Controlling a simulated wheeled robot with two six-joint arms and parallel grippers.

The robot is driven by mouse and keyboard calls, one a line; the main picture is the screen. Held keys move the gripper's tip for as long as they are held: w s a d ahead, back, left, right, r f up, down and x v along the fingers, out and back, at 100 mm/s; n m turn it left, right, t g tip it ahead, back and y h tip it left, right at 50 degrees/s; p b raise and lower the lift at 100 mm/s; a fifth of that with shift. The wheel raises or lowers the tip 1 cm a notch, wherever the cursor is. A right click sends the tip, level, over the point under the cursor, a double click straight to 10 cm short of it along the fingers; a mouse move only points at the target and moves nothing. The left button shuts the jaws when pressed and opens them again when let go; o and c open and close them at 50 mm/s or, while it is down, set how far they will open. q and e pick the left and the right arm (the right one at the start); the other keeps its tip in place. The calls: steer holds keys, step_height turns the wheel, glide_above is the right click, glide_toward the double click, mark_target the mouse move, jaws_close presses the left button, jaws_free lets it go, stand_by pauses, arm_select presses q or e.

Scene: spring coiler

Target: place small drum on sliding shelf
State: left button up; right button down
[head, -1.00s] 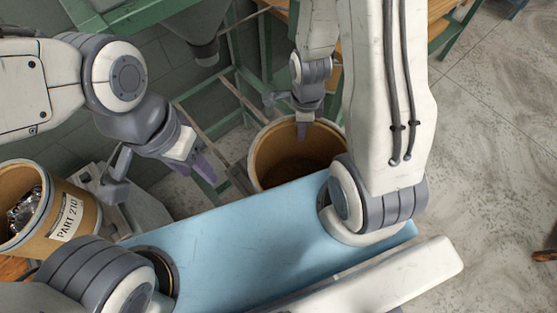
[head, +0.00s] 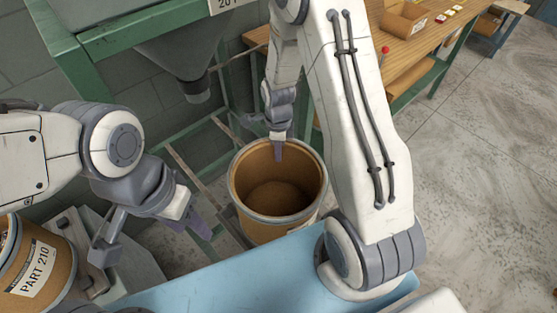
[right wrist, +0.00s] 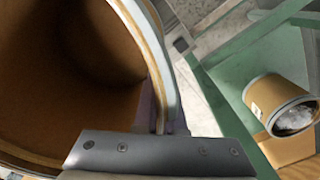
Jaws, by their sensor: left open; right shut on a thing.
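A small open brown drum (head: 292,226) with a pale rim stands upright in the middle of the head view and looks empty inside. My right gripper (head: 278,150) is shut on its far rim, one finger reaching inside. The drum wall and rim (right wrist: 166,60) fill the left of the right wrist view. Slanted rails (head: 192,172) in a green frame, perhaps the sliding shelf, lie left of and behind the drum. I cannot tell whether the drum touches them. My left gripper (head: 152,238) is open and empty, left of the drum.
A grey hopper (head: 190,62) with a spout hangs above the rails. A drum labelled PART 210 (head: 38,272) stands at left. A wooden bench (head: 440,38) with a box is at back right. The right wrist view shows another drum (right wrist: 272,100). Floor at right is clear.

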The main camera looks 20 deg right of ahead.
steer(key=shift+f+b, duration=0.85)
steer(key=shift+f, duration=0.5)
steer(key=shift+f, duration=0.15)
steer(key=c, duration=1)
jaws_free()
